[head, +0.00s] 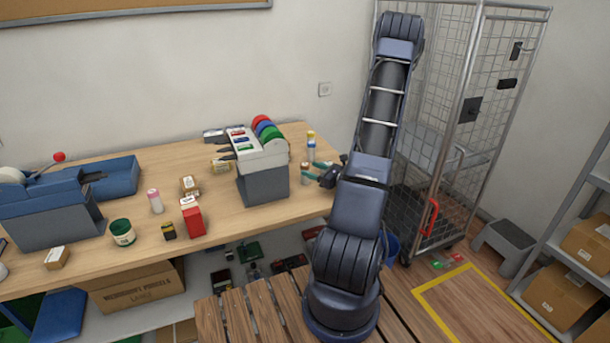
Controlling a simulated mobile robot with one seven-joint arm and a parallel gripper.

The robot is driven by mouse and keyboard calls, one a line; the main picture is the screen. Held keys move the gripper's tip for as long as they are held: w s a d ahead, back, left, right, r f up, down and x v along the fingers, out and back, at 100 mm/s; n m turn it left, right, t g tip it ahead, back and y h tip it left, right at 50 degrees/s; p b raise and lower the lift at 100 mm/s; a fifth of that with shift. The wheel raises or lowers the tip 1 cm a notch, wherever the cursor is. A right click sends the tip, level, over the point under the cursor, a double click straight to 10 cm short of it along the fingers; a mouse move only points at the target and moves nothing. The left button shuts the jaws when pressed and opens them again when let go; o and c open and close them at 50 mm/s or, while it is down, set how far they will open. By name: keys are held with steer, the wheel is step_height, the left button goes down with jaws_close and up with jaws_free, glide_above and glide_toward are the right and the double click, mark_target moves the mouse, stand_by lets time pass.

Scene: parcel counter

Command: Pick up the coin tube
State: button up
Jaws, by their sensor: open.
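Several small upright cylinders stand on the wooden counter, and I cannot tell for sure which is the coin tube. A short tan and green cylinder (305,173) stands near the counter's right end. A taller white cylinder with blue and yellow bands (311,146) stands just behind it. A pink and white cylinder (155,201) stands further left. My gripper (319,170) is low at the counter's right end, just right of the short cylinder. It is open and seems empty; my arm partly hides it.
A grey holder with coloured discs (263,184) stands left of my gripper. A red box (193,216), a green tin (122,232) and small cartons are on the counter (240,222). A wire cage trolley (470,130) stands at the right, with a grey step stool (505,245) beside it.

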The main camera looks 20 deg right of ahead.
mark_target(301, 165)
steer(key=shift+x, duration=2.9)
steer(key=shift+a+r, duration=0.1)
steer(key=shift+r, duration=0.1)
steer(key=c, duration=1.2)
steer(key=shift+o, duration=0.2)
steer(key=shift+r, duration=0.1)
